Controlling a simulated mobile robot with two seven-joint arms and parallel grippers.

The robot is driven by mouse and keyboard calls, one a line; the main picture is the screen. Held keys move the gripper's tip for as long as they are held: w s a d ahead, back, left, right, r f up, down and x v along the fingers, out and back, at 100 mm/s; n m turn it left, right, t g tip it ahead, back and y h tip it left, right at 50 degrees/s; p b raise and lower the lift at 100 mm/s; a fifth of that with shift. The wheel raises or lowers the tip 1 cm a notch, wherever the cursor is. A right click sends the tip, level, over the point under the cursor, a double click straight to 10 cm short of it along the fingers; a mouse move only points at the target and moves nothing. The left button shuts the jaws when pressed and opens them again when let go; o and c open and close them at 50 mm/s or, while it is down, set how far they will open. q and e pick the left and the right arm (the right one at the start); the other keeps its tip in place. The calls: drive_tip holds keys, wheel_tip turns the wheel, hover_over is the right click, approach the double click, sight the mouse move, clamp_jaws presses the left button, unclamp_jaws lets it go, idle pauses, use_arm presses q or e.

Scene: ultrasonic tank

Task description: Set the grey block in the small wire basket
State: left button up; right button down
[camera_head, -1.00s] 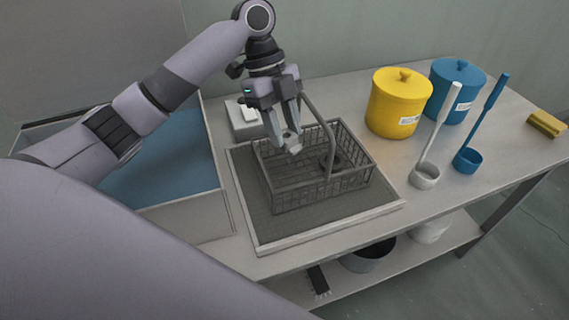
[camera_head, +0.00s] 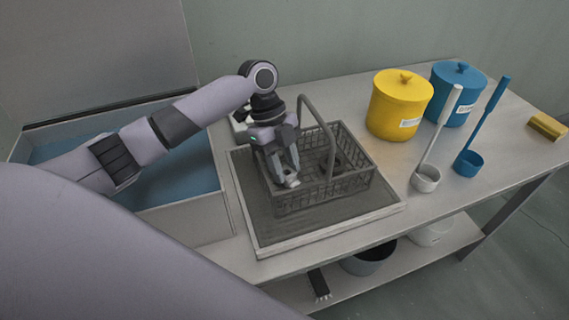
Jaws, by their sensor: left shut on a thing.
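The small wire basket (camera_head: 325,196) is dark grey with a raised loop handle and stands on a dark draining mat in a light tray. My left gripper (camera_head: 287,182) points down inside the left part of the basket, shut on the small light grey block (camera_head: 293,182), which shows at the fingertips. I cannot tell whether the block touches the basket floor. A dark ring-shaped part (camera_head: 342,161) lies in the basket right of the handle. My right gripper is not in view.
The tray (camera_head: 330,232) has a raised pale rim. An open tank of blue liquid (camera_head: 180,187) is at left. Yellow (camera_head: 398,112) and blue (camera_head: 459,80) lidded pots, white (camera_head: 427,178) and blue (camera_head: 468,162) ladles, and a yellow block (camera_head: 546,125) stand at right.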

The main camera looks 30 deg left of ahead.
use_arm(q)
drive_tip(key=o, duration=0.8)
drive_tip(key=v, duration=1.2)
drive_tip(key=shift+r, duration=0.1)
